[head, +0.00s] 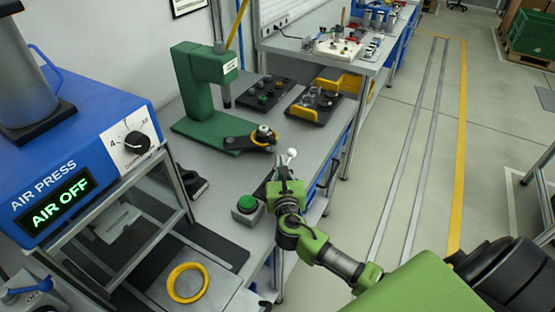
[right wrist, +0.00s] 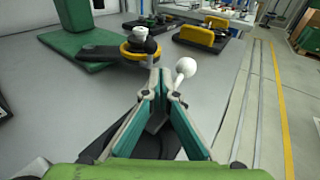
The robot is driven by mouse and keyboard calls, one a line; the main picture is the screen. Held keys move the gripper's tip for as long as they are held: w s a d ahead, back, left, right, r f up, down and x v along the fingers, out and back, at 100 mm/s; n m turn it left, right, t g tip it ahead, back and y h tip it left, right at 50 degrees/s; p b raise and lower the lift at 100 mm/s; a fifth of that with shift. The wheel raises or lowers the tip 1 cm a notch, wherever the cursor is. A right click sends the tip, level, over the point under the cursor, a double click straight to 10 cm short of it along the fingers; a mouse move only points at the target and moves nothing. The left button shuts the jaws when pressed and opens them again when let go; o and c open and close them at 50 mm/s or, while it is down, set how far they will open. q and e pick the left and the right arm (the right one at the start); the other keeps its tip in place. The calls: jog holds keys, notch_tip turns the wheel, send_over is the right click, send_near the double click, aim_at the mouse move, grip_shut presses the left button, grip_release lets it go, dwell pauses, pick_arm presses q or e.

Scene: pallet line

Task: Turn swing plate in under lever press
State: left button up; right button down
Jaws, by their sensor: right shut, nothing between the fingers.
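The green lever press (head: 190,85) stands on the grey bench, with its yellow lever (head: 237,25) rising at the top. The dark swing plate (head: 245,142) sticks out to the right of the press column, clear of the ram (head: 225,95). A yellow ring with a pale round part sits on its outer end; the plate (right wrist: 100,52) also shows in the right wrist view. My right gripper (head: 281,170) is shut and empty, near the bench's front edge and apart from the plate; its fingers (right wrist: 162,78) point towards the ring. My left gripper is out of view.
A white ball knob (head: 292,152) stands close beside my right fingertips; its mounting is hidden. A green button box (head: 247,204) is nearby. Two dark trays of parts (head: 264,93) lie behind the plate. The blue air press (head: 70,150) reads AIR OFF.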

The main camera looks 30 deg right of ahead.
jog(key=v, duration=0.5)
jog(key=shift+s+r, duration=0.1)
jog(key=shift+s, duration=0.7)
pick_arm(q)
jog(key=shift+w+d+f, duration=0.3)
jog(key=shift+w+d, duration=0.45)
pick_arm(e)
jog(key=shift+s+a+r, duration=0.1)
jog(key=shift+s, duration=0.1)
